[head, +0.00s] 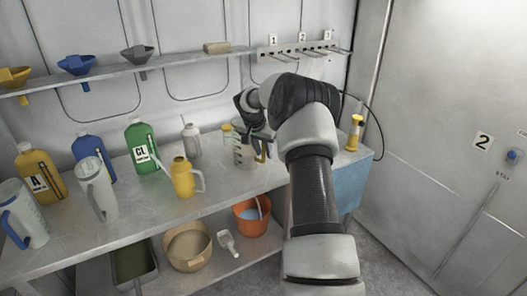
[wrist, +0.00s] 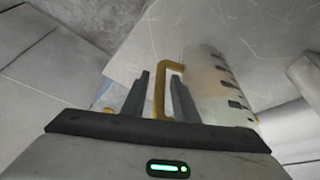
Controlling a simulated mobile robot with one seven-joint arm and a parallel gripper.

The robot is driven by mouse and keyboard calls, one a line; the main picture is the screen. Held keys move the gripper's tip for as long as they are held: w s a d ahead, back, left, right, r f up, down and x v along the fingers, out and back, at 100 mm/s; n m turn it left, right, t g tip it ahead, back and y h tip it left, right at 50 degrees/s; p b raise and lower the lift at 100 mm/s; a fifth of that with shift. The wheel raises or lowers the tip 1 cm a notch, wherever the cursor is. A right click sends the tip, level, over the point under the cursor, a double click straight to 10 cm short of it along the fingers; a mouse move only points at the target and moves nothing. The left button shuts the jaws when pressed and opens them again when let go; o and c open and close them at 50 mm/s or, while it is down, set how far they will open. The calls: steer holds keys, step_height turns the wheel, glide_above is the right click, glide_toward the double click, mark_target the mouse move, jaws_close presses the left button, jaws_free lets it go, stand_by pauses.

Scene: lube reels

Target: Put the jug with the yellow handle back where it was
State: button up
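The jug with the yellow handle (wrist: 205,85) is a clear, cylindrical jug with dark measuring marks. In the wrist view its yellow handle (wrist: 161,92) stands between the two fingers of my gripper (wrist: 159,76). Gaps show on both sides of the handle, so the fingers look open around it. In the head view the jug (head: 239,153) is at the right part of the bench, partly hidden by my gripper (head: 262,147). I cannot tell from here whether its base rests on the bench.
A yellow jug (head: 183,178), a grey-white bottle (head: 191,140) and a green bottle (head: 148,158) stand to the left on the bench (head: 150,215). Numbered hooks (head: 300,48) hang above. An orange bucket (head: 251,222) sits below.

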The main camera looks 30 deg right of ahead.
steer(key=shift+r, duration=0.35)
steer(key=v, duration=1.1)
steer(key=shift+a+r, duration=0.15)
steer(key=shift+r, duration=0.15)
steer(key=shift+s, duration=0.1)
stand_by(3.1)
steer(key=s+a+r+n+t+p, duration=0.2)
steer(key=s+a+r+n, duration=0.4)
steer(key=s+a+r, duration=0.8)
steer(key=s+a+n+y, duration=0.1)
steer(key=s+a, duration=0.2)
steer(key=s, duration=0.4)
steer(key=s+a+n+y, duration=0.1)
steer(key=s+a, duration=0.3)
steer(key=s, duration=0.4)
steer(key=s+a+n+t+y+p, duration=0.1)
steer(key=s+a+n, duration=0.2)
steer(key=s, duration=0.4)
steer(key=shift+s+a+f+y, duration=0.25)
steer(key=shift+s+a+y, duration=0.05)
steer(key=shift+a, duration=0.3)
